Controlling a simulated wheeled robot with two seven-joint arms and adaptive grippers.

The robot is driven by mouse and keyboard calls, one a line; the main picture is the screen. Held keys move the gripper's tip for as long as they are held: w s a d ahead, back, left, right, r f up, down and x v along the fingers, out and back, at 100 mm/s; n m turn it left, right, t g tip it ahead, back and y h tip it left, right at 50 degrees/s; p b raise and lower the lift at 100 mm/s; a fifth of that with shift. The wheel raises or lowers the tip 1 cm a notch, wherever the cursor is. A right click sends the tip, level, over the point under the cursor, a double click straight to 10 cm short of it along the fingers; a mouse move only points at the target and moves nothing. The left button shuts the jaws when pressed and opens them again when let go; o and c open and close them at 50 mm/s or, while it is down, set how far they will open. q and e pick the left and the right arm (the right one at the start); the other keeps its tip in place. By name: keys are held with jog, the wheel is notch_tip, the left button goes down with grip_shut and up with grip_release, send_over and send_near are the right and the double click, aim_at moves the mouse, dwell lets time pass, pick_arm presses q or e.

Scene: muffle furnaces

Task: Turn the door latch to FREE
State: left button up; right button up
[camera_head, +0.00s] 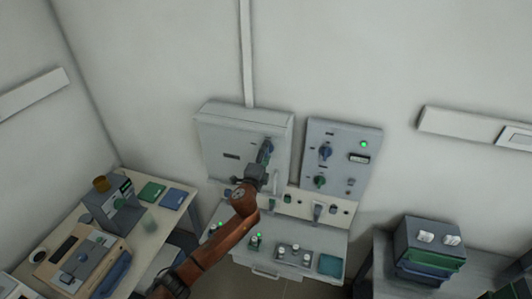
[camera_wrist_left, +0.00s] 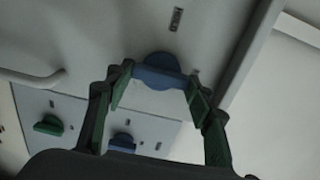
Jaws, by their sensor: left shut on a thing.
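The blue door latch (camera_wrist_left: 160,68) is a round knob with a bar handle on the grey door (camera_wrist_left: 100,35). In the head view the door is the front of the left wall cabinet (camera_head: 218,143), and my left gripper (camera_head: 265,154) is at its right side. In the wrist view the green-padded fingers of my left gripper (camera_wrist_left: 160,82) are shut on the latch's bar from both sides. A small dark label (camera_wrist_left: 177,19) is beside the latch, too small to read. The gripper covers most of the latch in the head view. My right gripper is not in view.
A grey control panel (camera_head: 343,135) with blue and green knobs and a green lamp is just right of the cabinet. A bench (camera_head: 325,240) with small switches stands below. A curved door handle (camera_wrist_left: 32,77) is left of the latch in the wrist view.

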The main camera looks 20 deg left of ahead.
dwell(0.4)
pick_arm(q)
jog(key=o, duration=1.2)
jog(key=shift+d, duration=0.1)
jog(key=shift+c, duration=0.2)
jog(key=s, duration=1.2)
jog(key=shift+a, duration=0.3)
